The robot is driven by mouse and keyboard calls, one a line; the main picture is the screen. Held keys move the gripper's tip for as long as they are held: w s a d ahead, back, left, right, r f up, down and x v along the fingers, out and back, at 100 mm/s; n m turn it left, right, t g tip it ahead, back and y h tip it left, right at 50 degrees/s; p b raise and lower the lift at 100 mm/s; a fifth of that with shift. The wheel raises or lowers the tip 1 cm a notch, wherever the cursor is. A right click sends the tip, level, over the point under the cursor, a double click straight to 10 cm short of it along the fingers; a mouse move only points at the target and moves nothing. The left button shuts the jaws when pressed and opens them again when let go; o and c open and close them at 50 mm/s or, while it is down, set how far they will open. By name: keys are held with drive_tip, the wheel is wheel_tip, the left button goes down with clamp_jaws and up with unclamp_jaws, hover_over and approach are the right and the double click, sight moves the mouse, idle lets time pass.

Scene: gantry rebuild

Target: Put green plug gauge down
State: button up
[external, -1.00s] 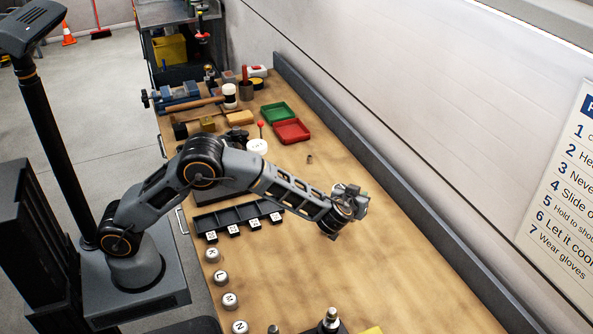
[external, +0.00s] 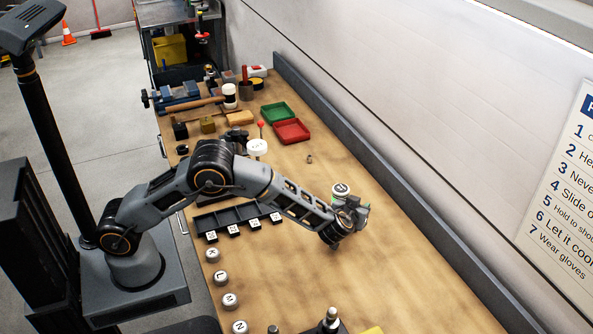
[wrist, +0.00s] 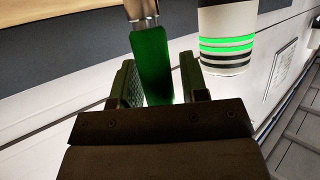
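The green plug gauge (wrist: 153,68) shows in the wrist view between the two fingers of my gripper (wrist: 160,82). Its green handle lies between the fingers, and its silver metal part runs out at the top edge. A narrow bright gap shows beside the handle on the right; whether the fingers press on it is unclear. In the external view, my gripper (external: 355,210) is over the right half of the bench, and the gauge cannot be made out there.
A pale cylinder with green and black bands (wrist: 228,40) is close beside the gauge; a white-topped cylinder (external: 341,189) stands by my gripper. A black rack (external: 238,216), red tray (external: 292,131) and green tray (external: 279,112) are on the wooden bench (external: 420,290). A wall runs behind.

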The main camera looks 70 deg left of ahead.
drive_tip(key=shift+o, duration=0.7)
drive_tip(key=shift+r, duration=0.1)
drive_tip(key=shift+d+r, duration=0.1)
drive_tip(key=shift+r, duration=0.05)
drive_tip(key=b+v, duration=0.1)
drive_tip(key=v, duration=1)
drive_tip(key=s+a+r+m+t+h, duration=0.1)
drive_tip(key=s+r+m+h, duration=0.15)
drive_tip(key=r+h, duration=0.35)
drive_tip(key=s+a+r+m+t+h, duration=0.2)
drive_tip(key=r+m+h, duration=0.15)
drive_tip(key=r, duration=0.45)
drive_tip(key=s+a+f+g, duration=0.2)
drive_tip(key=s+a+g, duration=0.1)
drive_tip(key=s, duration=0.5)
drive_tip(key=s+a+f+m+g, duration=0.1)
drive_tip(key=s+a+f+g, duration=0.1)
drive_tip(key=s+a, duration=0.3)
drive_tip(key=s+a+f+g, duration=0.3)
drive_tip(key=s+a+g, duration=0.1)
drive_tip(key=s, duration=0.9)
drive_tip(key=shift+a+m+y, duration=0.2)
drive_tip(key=shift+m+y, duration=0.2)
drive_tip(key=shift+y, duration=0.05)
